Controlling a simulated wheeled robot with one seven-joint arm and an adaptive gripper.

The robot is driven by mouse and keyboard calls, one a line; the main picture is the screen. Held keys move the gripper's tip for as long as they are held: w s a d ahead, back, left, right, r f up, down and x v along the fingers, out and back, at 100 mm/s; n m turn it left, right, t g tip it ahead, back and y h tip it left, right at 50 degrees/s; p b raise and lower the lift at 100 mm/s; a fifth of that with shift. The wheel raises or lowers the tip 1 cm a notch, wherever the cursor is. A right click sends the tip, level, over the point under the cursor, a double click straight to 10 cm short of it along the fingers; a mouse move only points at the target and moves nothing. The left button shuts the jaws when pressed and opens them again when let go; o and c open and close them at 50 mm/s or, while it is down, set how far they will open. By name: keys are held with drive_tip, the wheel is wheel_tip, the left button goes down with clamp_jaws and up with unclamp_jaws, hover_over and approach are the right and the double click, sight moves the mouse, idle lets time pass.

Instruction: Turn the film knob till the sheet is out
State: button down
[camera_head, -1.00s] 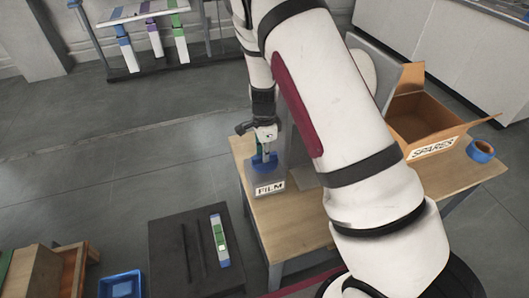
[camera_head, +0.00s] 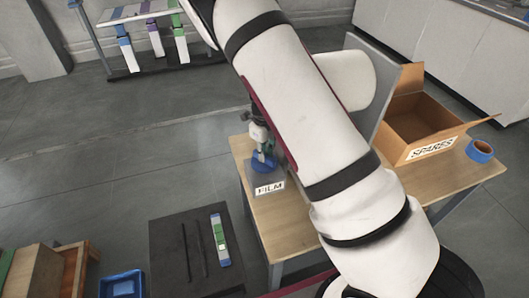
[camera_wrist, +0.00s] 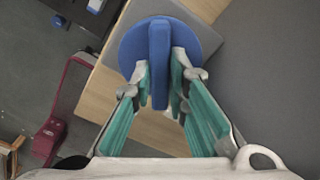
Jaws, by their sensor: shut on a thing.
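The film knob is a blue disc with a raised blue bar across it; it shows in the head view (camera_head: 262,163) and in the wrist view (camera_wrist: 160,38). It sits on top of a grey box labelled FILM (camera_head: 268,188) on the wooden table. My gripper (camera_wrist: 164,88) comes at the knob from above, with its teal-lined fingers on either side of the bar, shut on it. In the head view my gripper (camera_head: 260,142) is partly hidden behind my arm. No sheet is seen coming out of the box.
An open cardboard box labelled SPARES (camera_head: 418,120) and a blue tape roll (camera_head: 480,151) stand on the table's right. A grey upright panel (camera_head: 397,98) stands behind my arm. A dark low stand (camera_head: 170,250) holds a white-and-green strip (camera_head: 219,240). A blue tray (camera_head: 122,284) is at lower left.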

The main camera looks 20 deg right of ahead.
drive_tip(key=m, duration=0.5)
idle(0.5)
drive_tip(key=c, duration=1.6)
unclamp_jaws()
drive_tip(key=shift+o, duration=0.2)
wheel_tip(320, 180, up, 12)
